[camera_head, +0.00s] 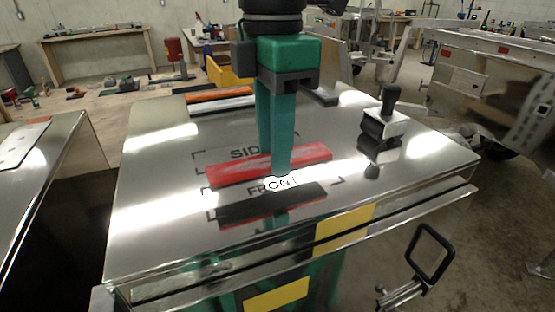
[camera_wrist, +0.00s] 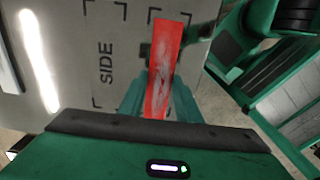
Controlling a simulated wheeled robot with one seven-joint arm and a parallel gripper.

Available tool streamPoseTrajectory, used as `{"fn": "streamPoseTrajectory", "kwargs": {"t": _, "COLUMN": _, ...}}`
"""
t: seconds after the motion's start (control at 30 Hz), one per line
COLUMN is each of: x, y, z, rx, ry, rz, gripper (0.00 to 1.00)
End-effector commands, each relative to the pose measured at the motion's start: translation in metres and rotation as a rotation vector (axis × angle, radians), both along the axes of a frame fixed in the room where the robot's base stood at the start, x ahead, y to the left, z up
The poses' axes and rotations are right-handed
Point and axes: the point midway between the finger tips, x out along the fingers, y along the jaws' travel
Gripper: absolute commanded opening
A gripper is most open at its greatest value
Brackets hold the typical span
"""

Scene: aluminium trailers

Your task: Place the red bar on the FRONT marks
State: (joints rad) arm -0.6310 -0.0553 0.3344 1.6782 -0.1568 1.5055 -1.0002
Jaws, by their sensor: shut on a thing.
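The red bar (camera_head: 225,173) is long and flat with pale scuffs, held between the two green fingers of my gripper (camera_head: 282,170). It lies lengthwise across the picture, between the SIDE lettering (camera_head: 251,153) and the FRONT lettering (camera_head: 272,185). Its dark reflection shows below it on the shiny metal top, apart from it, so it seems held a little above the surface. In the wrist view the bar (camera_wrist: 165,62) stretches away from my gripper, beside the SIDE marks (camera_wrist: 106,62). The FRONT marks are partly covered by glare and my fingertip.
The metal top (camera_head: 150,235) carries a black-handled stamp (camera_head: 386,125) at right, and orange (camera_head: 220,94) and pale (camera_head: 222,104) bars at the back left. A black square frame on an arm (camera_head: 430,252) stands at the front right. Another metal top (camera_head: 28,150) lies left across a gap.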

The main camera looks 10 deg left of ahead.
Motion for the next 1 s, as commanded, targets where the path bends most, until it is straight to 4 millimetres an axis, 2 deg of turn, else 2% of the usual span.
{"fn": "streamPoseTrajectory", "kwargs": {"t": 0.1, "x": 0.0, "y": -0.001, "z": -0.018, "rx": -0.003, "ry": 0.001, "rz": 0.0, "gripper": 0.09}}
{"fn": "streamPoseTrajectory", "kwargs": {"t": 0.2, "x": 0.0, "y": 0.0, "z": -0.028, "rx": -0.001, "ry": 0.0, "rz": -0.001, "gripper": 0.09}}
{"fn": "streamPoseTrajectory", "kwargs": {"t": 0.63, "x": 0.0, "y": -0.001, "z": -0.033, "rx": -0.001, "ry": -0.001, "rz": -0.001, "gripper": 0.09}}
{"fn": "streamPoseTrajectory", "kwargs": {"t": 0.67, "x": 0.0, "y": -0.001, "z": -0.033, "rx": -0.001, "ry": -0.001, "rz": -0.001, "gripper": 0.35}}
{"fn": "streamPoseTrajectory", "kwargs": {"t": 0.7, "x": 0.0, "y": -0.001, "z": -0.033, "rx": -0.001, "ry": -0.001, "rz": -0.001, "gripper": 0.45}}
{"fn": "streamPoseTrajectory", "kwargs": {"t": 0.73, "x": 0.0, "y": -0.001, "z": -0.033, "rx": -0.001, "ry": -0.001, "rz": -0.001, "gripper": 0.49}}
{"fn": "streamPoseTrajectory", "kwargs": {"t": 1.0, "x": 0.0, "y": -0.001, "z": -0.033, "rx": -0.001, "ry": -0.001, "rz": -0.001, "gripper": 0.49}}
